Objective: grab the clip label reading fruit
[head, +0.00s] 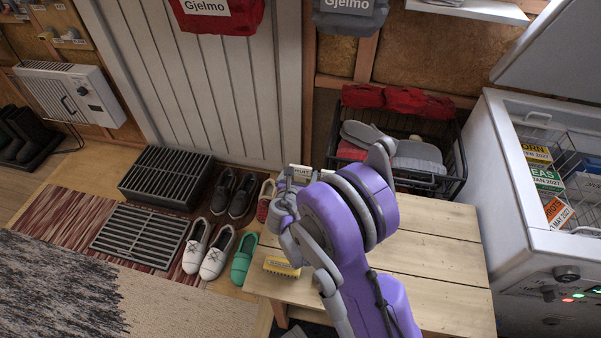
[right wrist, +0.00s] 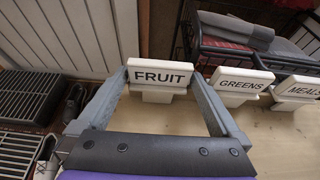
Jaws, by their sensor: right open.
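The white clip label reading FRUIT (right wrist: 160,72) stands upright on the wooden bench (right wrist: 190,125) in the right wrist view. My right gripper (right wrist: 158,80) is open, with one grey finger on each side of the label. The label's ends are close to the fingertips; I cannot tell whether they touch. In the head view a small part of a white label (head: 301,172) shows at the bench's far left corner, beside my right gripper (head: 289,188). My purple arm hides much of that area. My left gripper is not in view.
Clip labels reading GREENS (right wrist: 242,80) and MEALS (right wrist: 298,88) stand to the right. A black wire basket (head: 455,150) with slippers is behind the bench. A yellow brush-like item (head: 281,266) lies near the bench's left edge. An open freezer (head: 520,215) stands at right.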

